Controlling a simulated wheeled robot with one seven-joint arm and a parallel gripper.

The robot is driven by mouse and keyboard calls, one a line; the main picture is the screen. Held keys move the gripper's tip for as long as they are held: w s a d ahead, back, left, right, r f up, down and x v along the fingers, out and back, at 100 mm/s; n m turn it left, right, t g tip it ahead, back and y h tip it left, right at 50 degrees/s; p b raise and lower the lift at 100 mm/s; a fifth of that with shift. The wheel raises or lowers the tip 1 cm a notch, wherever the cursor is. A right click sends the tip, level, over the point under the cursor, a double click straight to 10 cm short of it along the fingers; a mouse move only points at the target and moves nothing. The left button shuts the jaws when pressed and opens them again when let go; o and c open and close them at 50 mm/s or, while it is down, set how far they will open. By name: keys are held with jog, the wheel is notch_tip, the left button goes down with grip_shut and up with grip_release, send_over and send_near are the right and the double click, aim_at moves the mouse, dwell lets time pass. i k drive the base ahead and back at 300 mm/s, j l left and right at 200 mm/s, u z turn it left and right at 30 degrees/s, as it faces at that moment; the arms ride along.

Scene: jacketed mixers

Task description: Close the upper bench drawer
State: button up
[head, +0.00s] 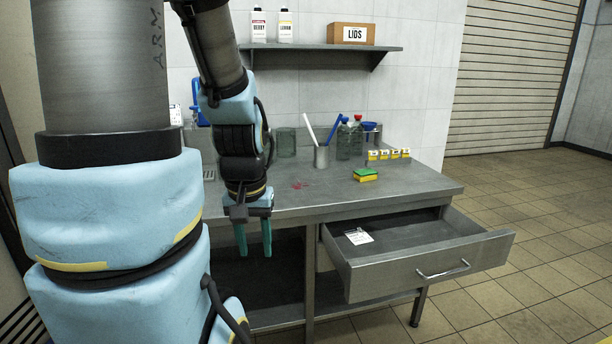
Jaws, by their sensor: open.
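The upper bench drawer (390,279) is pulled well out of the steel bench (330,199), at the bench's right side. Its bar handle (443,270) is on the front panel, and a white paper or label lies inside. My gripper (254,239) points down with its two teal fingers apart and empty. In the picture it is left of the drawer, in front of the bench's open left bay. It is apart from the drawer and its handle.
On the bench stand a metal cup (321,157) with utensils, bottles (350,141), a sponge (365,175) and small yellow-marked items (388,155). A wall shelf (320,47) holds bottles and a LIDS box (350,34). The tiled floor (540,235) right of the drawer is clear.

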aim_at(412, 250)
jog(key=i+l+u, duration=0.25)
jog(key=i, duration=0.2)
jog(key=i+l+u, duration=0.25)
jog(key=i, duration=0.2)
jog(key=j, duration=0.1)
